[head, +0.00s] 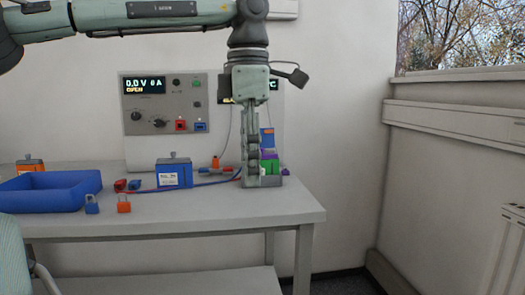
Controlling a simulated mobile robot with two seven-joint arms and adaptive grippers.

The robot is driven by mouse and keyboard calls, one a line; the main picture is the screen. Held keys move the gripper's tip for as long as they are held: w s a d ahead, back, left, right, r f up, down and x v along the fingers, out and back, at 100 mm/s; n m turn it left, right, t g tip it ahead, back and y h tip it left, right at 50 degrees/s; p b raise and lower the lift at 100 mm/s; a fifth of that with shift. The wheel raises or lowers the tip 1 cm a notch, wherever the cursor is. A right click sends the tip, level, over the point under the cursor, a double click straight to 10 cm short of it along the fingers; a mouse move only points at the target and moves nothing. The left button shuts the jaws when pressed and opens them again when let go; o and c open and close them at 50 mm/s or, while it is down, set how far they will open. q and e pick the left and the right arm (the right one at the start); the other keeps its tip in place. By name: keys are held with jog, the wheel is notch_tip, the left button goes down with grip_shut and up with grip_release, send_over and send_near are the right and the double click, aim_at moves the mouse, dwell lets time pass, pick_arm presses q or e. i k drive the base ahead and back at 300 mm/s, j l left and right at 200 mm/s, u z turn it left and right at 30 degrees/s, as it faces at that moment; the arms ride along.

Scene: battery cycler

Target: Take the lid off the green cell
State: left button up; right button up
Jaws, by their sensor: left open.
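The green cell (271,167) stands near the right end of the bench, mostly hidden behind my left gripper. My left gripper (258,180) points straight down in front of the cell, its fingertips close to the bench top. It is open. I cannot tell whether its fingers touch the cell. The lid on the green cell is not clearly visible; a purple patch shows just above the green. My right gripper is not in view.
A blue cell (174,172) stands mid-bench, with cables and clips beside it. A blue tray (50,192), an orange cell (30,165), a blue padlock (92,205) and an orange padlock (124,204) are at left. The cycler panel (165,104) stands behind. The front right bench top (220,208) is clear.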

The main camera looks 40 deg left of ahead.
aim_at(264, 156)
jog(key=i+j, duration=0.55)
jog(key=j, duration=0.15)
jog(key=i+j, duration=0.6)
jog(key=j, duration=0.1)
